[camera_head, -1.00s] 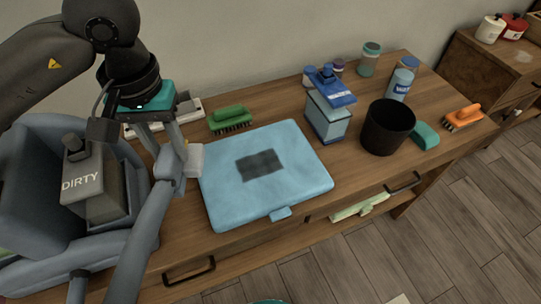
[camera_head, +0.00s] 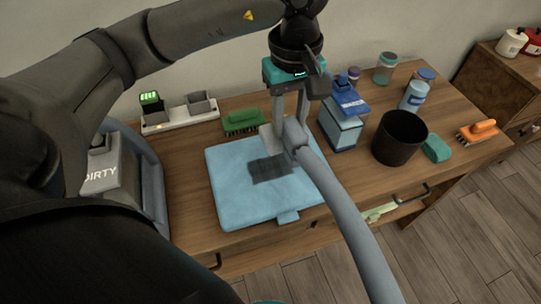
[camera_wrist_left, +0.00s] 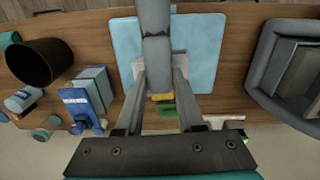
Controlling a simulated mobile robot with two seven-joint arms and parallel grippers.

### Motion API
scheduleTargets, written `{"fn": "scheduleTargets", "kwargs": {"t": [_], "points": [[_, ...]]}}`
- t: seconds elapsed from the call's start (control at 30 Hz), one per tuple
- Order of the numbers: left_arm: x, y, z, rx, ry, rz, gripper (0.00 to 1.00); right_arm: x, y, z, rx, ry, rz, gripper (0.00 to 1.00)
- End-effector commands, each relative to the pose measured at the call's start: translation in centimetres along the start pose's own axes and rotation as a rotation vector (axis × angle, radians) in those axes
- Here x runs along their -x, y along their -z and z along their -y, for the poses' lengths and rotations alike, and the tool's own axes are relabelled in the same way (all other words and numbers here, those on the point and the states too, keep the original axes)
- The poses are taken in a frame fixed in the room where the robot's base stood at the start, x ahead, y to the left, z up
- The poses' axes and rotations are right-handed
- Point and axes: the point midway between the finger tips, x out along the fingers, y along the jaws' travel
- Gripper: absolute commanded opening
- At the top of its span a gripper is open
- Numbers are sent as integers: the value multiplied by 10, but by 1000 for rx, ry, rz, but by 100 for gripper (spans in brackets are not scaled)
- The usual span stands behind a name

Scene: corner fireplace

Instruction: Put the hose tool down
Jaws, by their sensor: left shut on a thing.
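My left gripper (camera_head: 285,137) is shut on the hose tool (camera_head: 345,205), a grey-blue tube. It holds it above the light blue padded mat (camera_head: 228,185), near the mat's dark stained patch (camera_head: 268,169). The tool slants from the gripper down to the picture's bottom edge. In the left wrist view the tool (camera_wrist_left: 156,45) stands between the two fingers (camera_wrist_left: 158,75), with the blue mat (camera_wrist_left: 208,50) behind it. I cannot tell whether its tip touches the mat. My right gripper is not in view.
A grey machine with a tank marked DIRTY (camera_head: 102,175) stands at left. A green brush (camera_head: 243,122) and white tray (camera_head: 178,117) lie behind the mat. A blue box bottle (camera_head: 342,130), black bin (camera_head: 399,139), teal sponge (camera_head: 436,148) and orange brush (camera_head: 478,131) are at right.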

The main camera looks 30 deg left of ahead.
Motion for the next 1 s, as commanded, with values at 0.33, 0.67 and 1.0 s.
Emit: {"fn": "scheduleTargets", "kwargs": {"t": [0.33, 0.67, 1.0], "points": [[15, 20, -1, 745, -3, 0, 0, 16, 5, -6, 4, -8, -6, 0], [28, 38, 1, 1455, -3, 1, 0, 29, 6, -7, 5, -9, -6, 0], [40, 57, 5, 2186, 0, -2, 0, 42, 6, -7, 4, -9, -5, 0]]}}
